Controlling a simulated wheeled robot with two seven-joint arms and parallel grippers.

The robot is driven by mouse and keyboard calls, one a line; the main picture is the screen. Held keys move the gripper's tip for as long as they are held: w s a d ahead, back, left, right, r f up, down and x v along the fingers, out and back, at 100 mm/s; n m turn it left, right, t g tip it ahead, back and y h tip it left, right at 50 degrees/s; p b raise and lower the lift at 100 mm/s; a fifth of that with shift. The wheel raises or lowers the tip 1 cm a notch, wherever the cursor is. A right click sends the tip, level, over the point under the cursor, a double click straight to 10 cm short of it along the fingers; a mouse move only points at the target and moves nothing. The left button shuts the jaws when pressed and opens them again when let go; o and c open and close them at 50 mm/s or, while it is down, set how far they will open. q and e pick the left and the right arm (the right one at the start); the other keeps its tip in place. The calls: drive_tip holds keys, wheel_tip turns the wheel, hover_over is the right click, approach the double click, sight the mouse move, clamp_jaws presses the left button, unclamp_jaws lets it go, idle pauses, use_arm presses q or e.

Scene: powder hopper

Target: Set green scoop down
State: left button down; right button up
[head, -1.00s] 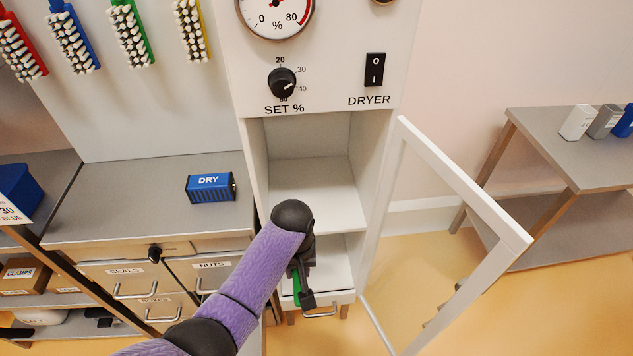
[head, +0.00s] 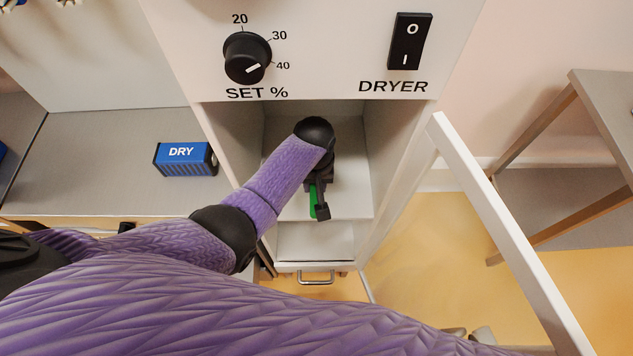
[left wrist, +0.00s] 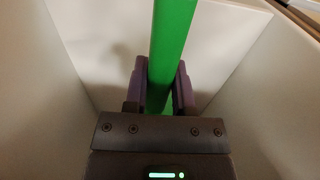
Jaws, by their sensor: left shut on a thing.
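The green scoop (head: 312,201) shows in the head view as a narrow green strip beside my left gripper (head: 320,207). My left gripper is at the open compartment of the white dryer cabinet (head: 343,193), over its shelf. In the left wrist view the scoop's green handle (left wrist: 173,40) runs up between the two fingers of my left gripper (left wrist: 161,85), which are shut on it. Pale compartment walls surround it there. The scoop's bowl is not visible, and I cannot tell whether the scoop touches the shelf. My right gripper is not in view.
The white door frame (head: 500,220) stands open to the right of the compartment. A knob (head: 247,58) and a dryer switch (head: 409,41) are above. A blue DRY box (head: 185,158) sits on the grey counter (head: 90,180) at left. A drawer handle (head: 317,277) is below.

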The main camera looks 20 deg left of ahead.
use_arm(q)
wheel_tip(320, 180, down, 4)
drive_tip(key=shift+f+b, duration=0.2)
drive_tip(key=shift+b, duration=0.9)
drive_tip(key=shift+r, duration=0.25)
drive_tip(key=shift+f, duration=0.25)
drive_tip(key=shift+c, duration=2.2)
unclamp_jaws()
drive_tip(key=shift+r, duration=0.1)
wheel_tip(320, 180, up, 11)
drive_tip(key=p, duration=0.6)
drive_tip(key=shift+w+r, duration=0.1)
drive_tip(key=shift+r, duration=0.05)
drive_tip(key=shift+r+p, duration=0.4)
drive_tip(key=shift+r, duration=0.1)
